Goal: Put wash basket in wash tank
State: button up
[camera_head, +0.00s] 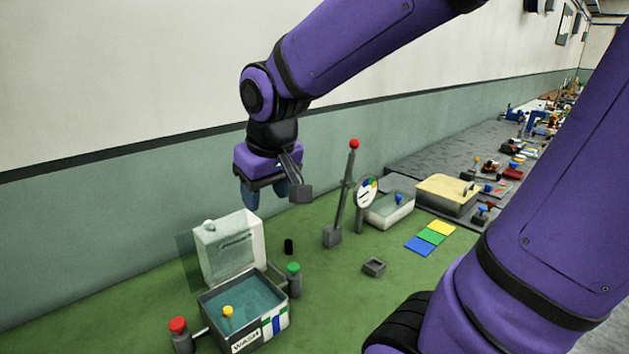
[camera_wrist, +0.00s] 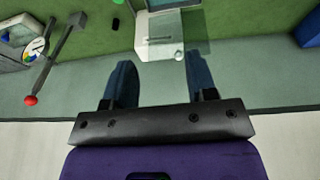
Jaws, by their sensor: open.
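The wash tank (camera_head: 206,316) is a dark open box of bluish liquid with a "WASH" label on its front, at the lower left of the head view. A yellow knob (camera_head: 228,311) stands in it; I cannot tell whether it belongs to the wash basket. No basket shape is clear in either view. My gripper (camera_head: 264,194) is open and empty, pointing down above and behind the white housing by the tank. In the wrist view its two blue fingers (camera_wrist: 158,72) are spread apart with nothing between them.
A white housing (camera_head: 228,250) stands behind the tank; it also shows in the wrist view (camera_wrist: 162,35). Red (camera_head: 178,325) and green (camera_head: 293,268) knobs flank the tank. A tall red-topped lever (camera_head: 344,200) and dial (camera_head: 367,191) stand right of my gripper. Green surface is clear in front.

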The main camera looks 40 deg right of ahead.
jog(key=s+d+r+t, duration=0.1)
jog(key=s+r, duration=0.4)
jog(key=s, duration=0.5)
jog(key=shift+s+d+t+y, duration=0.15)
jog(key=shift+s+t+y, duration=0.15)
jog(key=shift+o, duration=0.3)
dwell(0.4)
